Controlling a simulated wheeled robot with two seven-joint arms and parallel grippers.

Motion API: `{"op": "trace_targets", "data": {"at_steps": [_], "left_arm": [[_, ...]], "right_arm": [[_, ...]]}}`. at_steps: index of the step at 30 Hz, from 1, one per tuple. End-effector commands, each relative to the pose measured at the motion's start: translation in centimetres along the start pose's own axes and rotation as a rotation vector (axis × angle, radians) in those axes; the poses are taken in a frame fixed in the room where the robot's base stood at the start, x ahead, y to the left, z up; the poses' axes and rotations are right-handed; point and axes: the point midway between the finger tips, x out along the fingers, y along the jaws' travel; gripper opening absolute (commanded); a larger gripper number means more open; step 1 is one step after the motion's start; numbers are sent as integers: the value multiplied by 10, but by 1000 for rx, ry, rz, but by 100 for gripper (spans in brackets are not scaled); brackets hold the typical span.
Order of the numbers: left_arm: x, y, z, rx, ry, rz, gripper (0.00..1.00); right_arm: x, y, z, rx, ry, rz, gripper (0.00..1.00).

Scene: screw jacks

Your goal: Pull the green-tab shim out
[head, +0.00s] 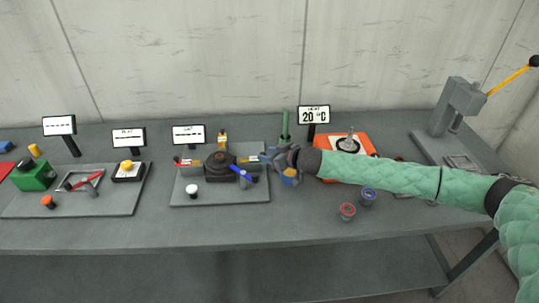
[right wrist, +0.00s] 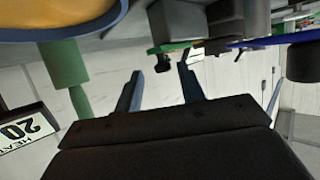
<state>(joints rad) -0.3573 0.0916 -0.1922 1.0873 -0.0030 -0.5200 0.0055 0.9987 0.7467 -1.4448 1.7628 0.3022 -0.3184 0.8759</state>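A green strip, likely the green-tab shim (right wrist: 168,48), shows in the right wrist view just beyond my fingertips, against a grey block. In the head view I cannot pick it out; my right gripper covers that side of the jack. The dark round screw jack (head: 219,167) stands on a grey plate (head: 192,200) in the middle of the table. My right gripper (head: 268,158) is at the jack's right side. In the wrist view my right gripper (right wrist: 160,68) has its two fingers apart, with nothing clearly held between them. My left gripper is not in view.
A blue handle (head: 241,175), a red-tipped piece (head: 180,162) and a yellow-topped piece (head: 222,137) surround the jack. A green post (head: 285,125) and orange hot plate (head: 363,139) stand behind my right arm. Red (head: 347,211) and blue (head: 368,196) rimmed cups are in front.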

Motion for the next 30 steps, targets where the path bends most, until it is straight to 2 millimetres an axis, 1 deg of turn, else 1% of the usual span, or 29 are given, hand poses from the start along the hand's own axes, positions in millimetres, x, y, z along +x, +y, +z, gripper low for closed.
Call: {"op": "trace_targets", "data": {"at_steps": [5, 6, 8, 15, 19, 24, 30], "left_arm": [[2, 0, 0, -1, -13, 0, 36], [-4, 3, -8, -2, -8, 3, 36], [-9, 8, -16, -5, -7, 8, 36], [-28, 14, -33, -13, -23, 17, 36], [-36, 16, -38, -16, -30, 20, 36], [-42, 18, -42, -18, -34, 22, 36], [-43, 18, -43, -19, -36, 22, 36]], "right_arm": [[-10, 0, 2, 0, 1, 0, 39], [-14, 1, 3, 0, 1, 0, 39], [-23, 1, 3, 1, 1, 0, 39], [-57, 2, 4, 1, 0, 2, 39], [-70, 2, 3, 1, 0, 2, 39], [-78, 2, 1, 1, 1, 2, 39], [-80, 2, 1, 1, 1, 2, 39]]}}
